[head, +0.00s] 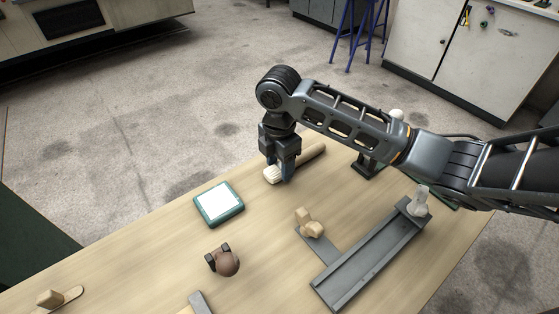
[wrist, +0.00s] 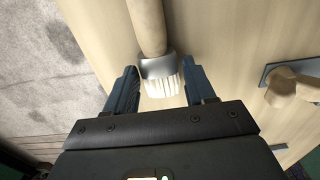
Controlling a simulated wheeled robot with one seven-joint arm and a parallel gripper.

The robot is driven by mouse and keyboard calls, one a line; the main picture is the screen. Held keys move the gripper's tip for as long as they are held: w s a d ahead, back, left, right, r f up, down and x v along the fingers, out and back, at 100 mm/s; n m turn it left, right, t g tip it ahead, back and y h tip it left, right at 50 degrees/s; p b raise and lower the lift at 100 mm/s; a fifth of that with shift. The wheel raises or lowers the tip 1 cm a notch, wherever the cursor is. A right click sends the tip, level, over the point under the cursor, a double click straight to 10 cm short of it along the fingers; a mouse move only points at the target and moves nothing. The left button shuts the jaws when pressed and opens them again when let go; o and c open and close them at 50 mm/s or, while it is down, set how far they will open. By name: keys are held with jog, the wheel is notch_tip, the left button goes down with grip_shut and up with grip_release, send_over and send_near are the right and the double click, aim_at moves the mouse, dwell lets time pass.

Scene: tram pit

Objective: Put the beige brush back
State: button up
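The beige brush (head: 309,155) lies on the table near its far edge, with pale bristles toward the left. In the wrist view its wooden handle (wrist: 147,25) runs up out of the picture, with a grey metal band and whitish bristles below. My gripper (head: 279,172) is over the bristle end, pointing down. In the wrist view its two blue fingers (wrist: 161,88) stand apart on either side of the bristles and band, with gaps on both sides. The fingers do not appear to touch the brush.
A teal tray with a white top (head: 219,203) lies left of the brush. A grey channel (head: 371,259), a wooden piece on a grey plate (head: 309,222) and a brown ball in a dark holder (head: 228,263) are nearer. A dark stand (head: 368,168) is to the right.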

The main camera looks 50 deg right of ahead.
jog(key=shift+o, duration=1.4)
jog(key=shift+r, duration=0.1)
jog(key=shift+d, duration=0.1)
jog(key=shift+f+b, duration=0.25)
jog(key=shift+b, duration=0.05)
jog(key=r, duration=0.8)
jog(key=shift+w+a+b, duration=0.1)
jog(key=shift+a+b, duration=0.2)
